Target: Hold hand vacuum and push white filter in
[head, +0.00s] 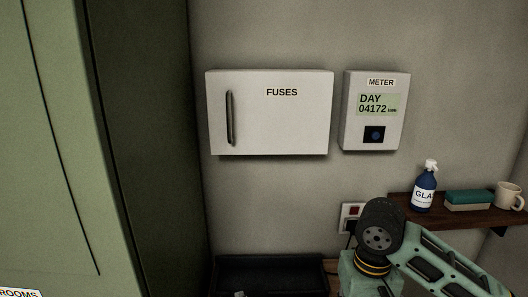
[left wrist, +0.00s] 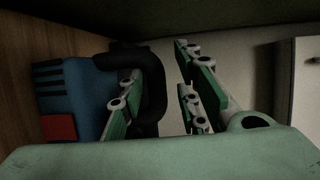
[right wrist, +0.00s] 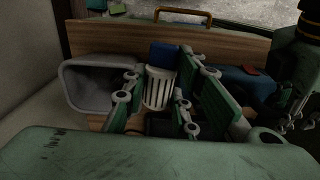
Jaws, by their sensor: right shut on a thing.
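The hand vacuum's blue body (left wrist: 85,90) with a red patch and a black handle (left wrist: 155,90) shows in the left wrist view. My left gripper (left wrist: 157,85) is open, its fingers spread near the handle; a gap shows before the right finger. In the right wrist view my right gripper (right wrist: 160,97) is shut on the white ribbed filter (right wrist: 158,90), one finger on each side. A blue block (right wrist: 164,56) shows right behind the filter; I cannot tell whether they touch. The vacuum's blue body (right wrist: 232,76) lies to the right. The head view hides all of this.
A grey open hollow part (right wrist: 92,82) lies left of the filter. In the head view, a shelf (head: 450,211) with a blue bottle (head: 424,190) is at right, and a black tray (head: 270,272) below.

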